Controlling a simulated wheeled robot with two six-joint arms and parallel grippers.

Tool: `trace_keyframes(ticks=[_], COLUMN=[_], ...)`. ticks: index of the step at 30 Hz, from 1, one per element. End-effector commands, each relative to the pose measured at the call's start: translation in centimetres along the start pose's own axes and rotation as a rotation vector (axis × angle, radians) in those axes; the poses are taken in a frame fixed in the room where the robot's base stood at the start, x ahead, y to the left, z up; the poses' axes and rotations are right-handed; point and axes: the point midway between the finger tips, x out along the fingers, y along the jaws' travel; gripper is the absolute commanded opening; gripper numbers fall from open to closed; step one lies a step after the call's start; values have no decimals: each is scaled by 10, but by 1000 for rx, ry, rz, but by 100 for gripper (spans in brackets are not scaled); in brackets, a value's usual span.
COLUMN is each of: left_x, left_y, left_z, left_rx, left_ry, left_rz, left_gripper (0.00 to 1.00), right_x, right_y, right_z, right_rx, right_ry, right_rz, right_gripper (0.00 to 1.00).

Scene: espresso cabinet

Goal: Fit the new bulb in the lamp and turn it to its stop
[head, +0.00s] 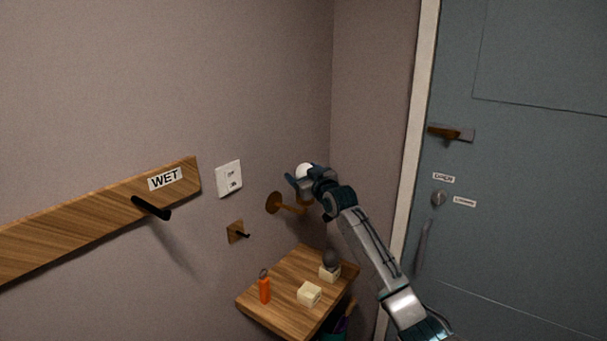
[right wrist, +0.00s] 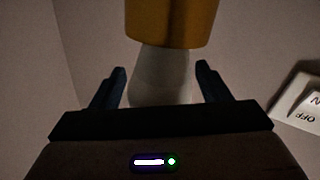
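The wall lamp has a round brass wall plate (head: 273,203) and a short arm. Its brass socket (right wrist: 172,22) fills the top of the right wrist view. A white bulb (right wrist: 160,78) has its narrow end against the socket's rim; how deep it sits is hidden. The bulb's round top (head: 304,170) shows in the head view. My right gripper (right wrist: 162,70) is open around the bulb, with a finger on each side and a narrow gap visible at both. It also shows at the lamp in the head view (head: 303,183). My left gripper is out of view.
A small wooden shelf (head: 275,298) below holds a dark grey bulb (head: 331,257) in a cream holder, an empty-looking cream holder (head: 309,293) and an orange object (head: 264,288). A switch plate (head: 229,179) and a hook (head: 236,232) are left of the lamp. A door (head: 520,190) stands right.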

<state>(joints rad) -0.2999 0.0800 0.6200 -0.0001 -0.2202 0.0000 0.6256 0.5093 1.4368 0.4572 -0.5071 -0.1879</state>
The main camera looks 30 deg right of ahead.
Motion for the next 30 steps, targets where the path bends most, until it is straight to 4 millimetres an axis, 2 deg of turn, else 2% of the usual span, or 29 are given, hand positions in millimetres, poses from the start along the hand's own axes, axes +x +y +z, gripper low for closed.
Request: trace_keyframes(ticks=[1,6,11,25,27,30], left_x=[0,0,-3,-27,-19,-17], left_y=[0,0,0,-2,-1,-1], left_z=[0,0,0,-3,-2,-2], left_rx=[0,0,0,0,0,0], left_ry=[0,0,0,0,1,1], left_rz=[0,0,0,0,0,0], left_gripper=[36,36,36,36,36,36], right_x=[0,0,0,0,1,0], right_y=[0,0,0,2,0,2], right_z=[0,0,-1,-2,3,3], right_rx=[0,0,-1,-1,-1,-1], right_ry=[0,0,-3,-22,-31,-39], right_rz=[0,0,6,106,140,180], right_gripper=[59,26,26,26,26,26])
